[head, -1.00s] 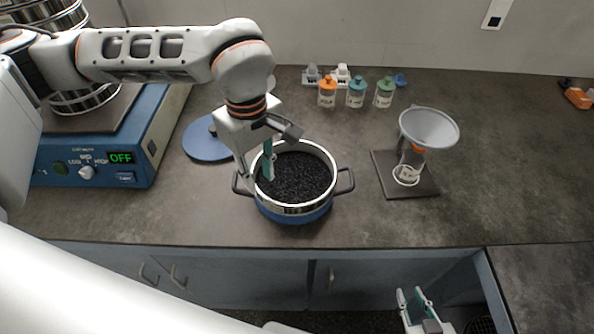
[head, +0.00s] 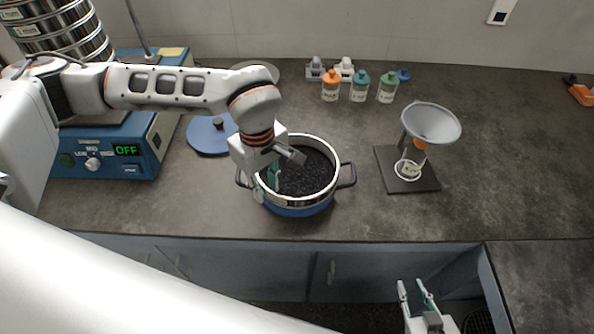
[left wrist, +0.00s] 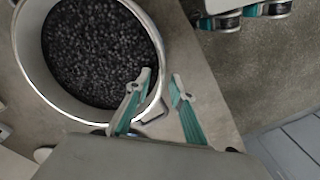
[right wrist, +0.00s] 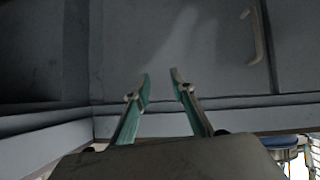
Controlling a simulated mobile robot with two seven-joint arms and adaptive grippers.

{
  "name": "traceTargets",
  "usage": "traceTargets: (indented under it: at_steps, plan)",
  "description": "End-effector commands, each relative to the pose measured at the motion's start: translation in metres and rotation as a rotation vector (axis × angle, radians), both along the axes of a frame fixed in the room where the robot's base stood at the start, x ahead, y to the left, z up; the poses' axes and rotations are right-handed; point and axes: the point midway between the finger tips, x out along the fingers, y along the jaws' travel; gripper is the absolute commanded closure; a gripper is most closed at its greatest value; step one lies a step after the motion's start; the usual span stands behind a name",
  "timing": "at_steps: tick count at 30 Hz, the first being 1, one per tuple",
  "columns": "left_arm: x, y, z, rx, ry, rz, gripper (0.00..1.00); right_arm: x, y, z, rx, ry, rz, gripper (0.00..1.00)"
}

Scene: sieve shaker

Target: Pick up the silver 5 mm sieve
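A round silver-walled vessel (head: 335,178) with two side handles and a blue lower part stands on the counter, full of dark granules. It fills the upper left of the left wrist view (left wrist: 28,62). No 5 mm mark is readable on it. A stack of silver sieves (head: 62,35) stands at the far left, its labels too small to read. My left gripper (head: 266,186) is open at the vessel's near-left rim; one finger is over the inside and the other outside the wall (left wrist: 160,87). My right gripper (head: 417,288) is open and empty, low before the cabinets (right wrist: 160,86).
A blue shaker (head: 100,163) reading OFF carries the stack. A blue disc (head: 208,137) lies behind the vessel. A funnel (head: 431,122) on a stand is to the right. Several bottles (head: 360,88) stand at the back. The counter's right side is largely clear.

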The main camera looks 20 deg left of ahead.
Motion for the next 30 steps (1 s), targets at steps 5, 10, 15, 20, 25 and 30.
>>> traceTargets:
  at_steps: [5,10,15,20,25,30]
  plan:
    - [0.0,0.0,0.0,0.0,0.0,0.0,1.0,0.0,0.0,0.0,0.0,0.0,0.0,0.76]
    - [0.0,0.0,0.001,-0.001,-0.002,-0.001,1.0,0.0,0.0,0.0,0.0,-0.001,0.0,0.76]
    - [0.0,0.0,0.002,-0.001,-0.002,-0.001,1.0,0.001,0.0,0.0,0.0,-0.001,0.0,0.76]
    - [0.001,-0.001,0.012,-0.002,-0.003,-0.001,1.0,0.001,0.0,-0.001,0.0,0.0,0.0,0.76]
    - [0.002,-0.001,0.042,-0.002,-0.008,-0.001,1.0,0.0,0.0,-0.003,0.0,0.0,0.0,0.76]
    - [0.002,-0.001,0.091,-0.001,-0.01,0.0,1.0,0.0,0.0,-0.007,0.0,0.001,0.0,0.76]
